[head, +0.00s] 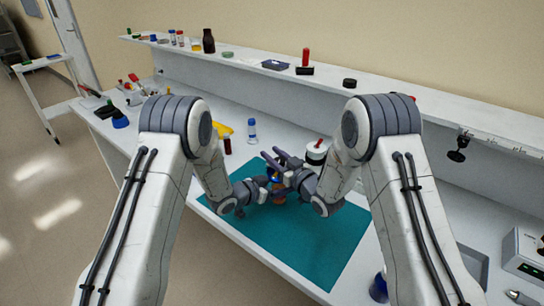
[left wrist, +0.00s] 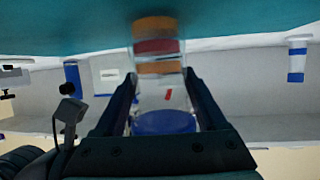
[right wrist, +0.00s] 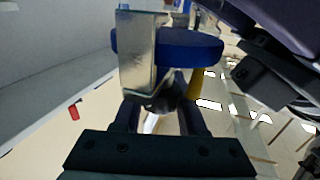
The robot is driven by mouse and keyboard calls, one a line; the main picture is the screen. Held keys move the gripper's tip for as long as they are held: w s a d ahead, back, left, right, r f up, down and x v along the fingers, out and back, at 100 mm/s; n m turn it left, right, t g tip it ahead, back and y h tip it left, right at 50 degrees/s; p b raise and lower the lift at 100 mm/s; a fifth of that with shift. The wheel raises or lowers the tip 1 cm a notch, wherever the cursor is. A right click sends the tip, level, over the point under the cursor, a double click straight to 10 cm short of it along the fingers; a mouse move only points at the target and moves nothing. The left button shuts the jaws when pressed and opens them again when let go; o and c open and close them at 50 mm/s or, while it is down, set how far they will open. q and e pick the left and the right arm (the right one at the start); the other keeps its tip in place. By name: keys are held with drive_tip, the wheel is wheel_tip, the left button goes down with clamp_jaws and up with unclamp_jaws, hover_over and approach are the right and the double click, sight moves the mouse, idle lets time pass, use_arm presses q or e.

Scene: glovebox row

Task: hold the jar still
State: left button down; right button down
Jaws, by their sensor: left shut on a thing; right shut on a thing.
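The jar is clear with a blue lid and orange and red layers inside. In the head view the jar (head: 279,197) is mostly hidden by my grippers above the teal mat (head: 320,240). In the left wrist view the jar (left wrist: 160,70) stands between both fingers of my left gripper (left wrist: 160,85), which is shut on it. My right gripper (right wrist: 160,100) is shut on a silvery metal-looking piece (right wrist: 138,55), close in front of the blue lid (right wrist: 195,48). I cannot tell whether that piece touches the lid.
A blue-capped bottle (head: 252,131) and a small dark red vial (head: 227,145) stand behind the mat. A shelf (head: 340,85) runs along the back. The mat's front is clear.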

drive_tip(key=shift+w+d+r+m+t+h, duration=0.1)
drive_tip(key=shift+d+m+t+h, duration=0.1)
drive_tip(key=shift+m+t+h, duration=0.6)
drive_tip(key=shift+w+d+f+m+t+h, duration=0.2)
drive_tip(key=shift+m+h, duration=0.65)
drive_tip(key=shift+h, duration=0.7)
drive_tip(key=shift+d+r+m+t+h, duration=0.2)
drive_tip(key=shift+m+t+h, duration=0.4)
drive_tip(key=shift+m+h, duration=0.4)
drive_tip(key=shift+h, duration=0.35)
drive_tip(key=shift+c, duration=2.3)
unclamp_jaws()
drive_tip(key=s+d, duration=0.2)
drive_tip(key=s, duration=1)
drive_tip(key=shift+d, duration=0.1)
